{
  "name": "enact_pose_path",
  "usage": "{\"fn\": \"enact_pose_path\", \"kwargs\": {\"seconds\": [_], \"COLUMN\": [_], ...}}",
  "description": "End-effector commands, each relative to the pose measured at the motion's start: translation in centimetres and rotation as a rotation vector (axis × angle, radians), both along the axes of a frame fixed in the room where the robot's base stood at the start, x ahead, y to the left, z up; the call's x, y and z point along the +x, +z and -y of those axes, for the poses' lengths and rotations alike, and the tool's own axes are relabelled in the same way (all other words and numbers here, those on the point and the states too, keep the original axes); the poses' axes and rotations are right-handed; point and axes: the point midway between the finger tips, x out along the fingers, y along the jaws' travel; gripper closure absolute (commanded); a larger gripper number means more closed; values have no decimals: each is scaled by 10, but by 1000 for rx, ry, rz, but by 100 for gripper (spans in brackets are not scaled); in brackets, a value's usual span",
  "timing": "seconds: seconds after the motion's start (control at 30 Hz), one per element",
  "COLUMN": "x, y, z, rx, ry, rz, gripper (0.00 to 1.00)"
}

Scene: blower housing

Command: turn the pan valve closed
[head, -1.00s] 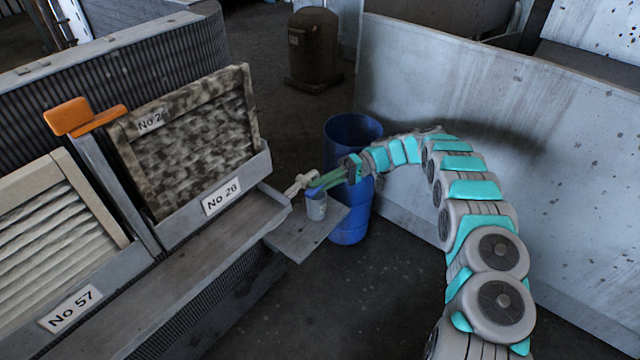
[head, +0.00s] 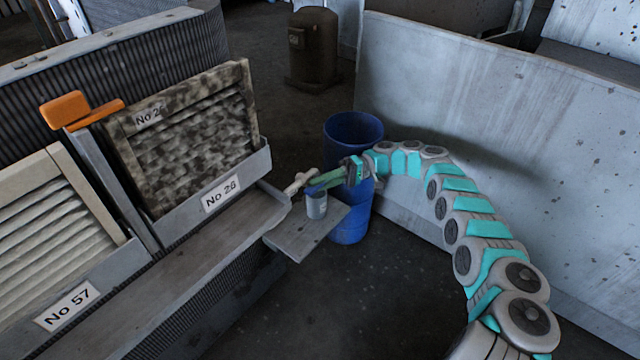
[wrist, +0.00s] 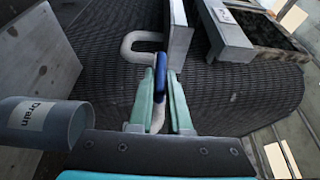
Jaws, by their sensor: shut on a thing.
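The pan valve shows in the wrist view as a white bent pipe (wrist: 134,46) with a blue handle (wrist: 159,78). In the head view the white pipe (head: 298,183) comes out beside the shelf end, and the blue handle (head: 312,190) is small and partly covered. My gripper (wrist: 162,82) has green fingers on either side of the blue handle and is shut on it. In the head view my gripper (head: 318,183) reaches in from the right, just above the grey cup. The exact angle of the handle is hard to tell.
A grey cup (head: 316,207) labelled "Drain" (wrist: 38,117) in the wrist view stands on a small grey ledge (head: 300,240) below the valve. A blue barrel (head: 350,226) stands close behind. Filter panel No 26 (head: 185,135) is at left; a pale wall (head: 480,130) is right.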

Motion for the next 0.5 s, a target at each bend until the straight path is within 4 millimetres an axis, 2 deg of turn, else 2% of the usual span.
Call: {"fn": "enact_pose_path", "kwargs": {"seconds": [0.37, 0.4, 0.5], "x": [0, 0, 0], "y": [0, 0, 0], "z": [-1, -1, -1], "rx": [1, 1, 1], "ry": [-1, -1, -1], "rz": [-2, -2, -2], "gripper": [100, 79, 68]}}
